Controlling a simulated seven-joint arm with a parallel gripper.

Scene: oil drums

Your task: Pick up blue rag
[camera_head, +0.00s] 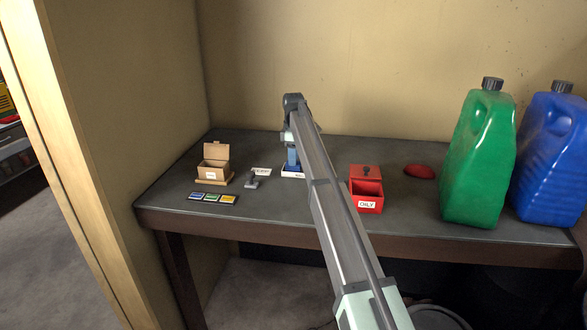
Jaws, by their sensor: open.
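A small patch of blue (290,168), which looks like the blue rag, shows at a white, labelled tray (292,175) on the table. My arm covers the tray's right side, so the rag's full shape is hidden. My gripper (291,157) points down directly above this patch, at the far end of my arm. It is open. The fingers are small in the view, and I cannot tell whether they touch the rag.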

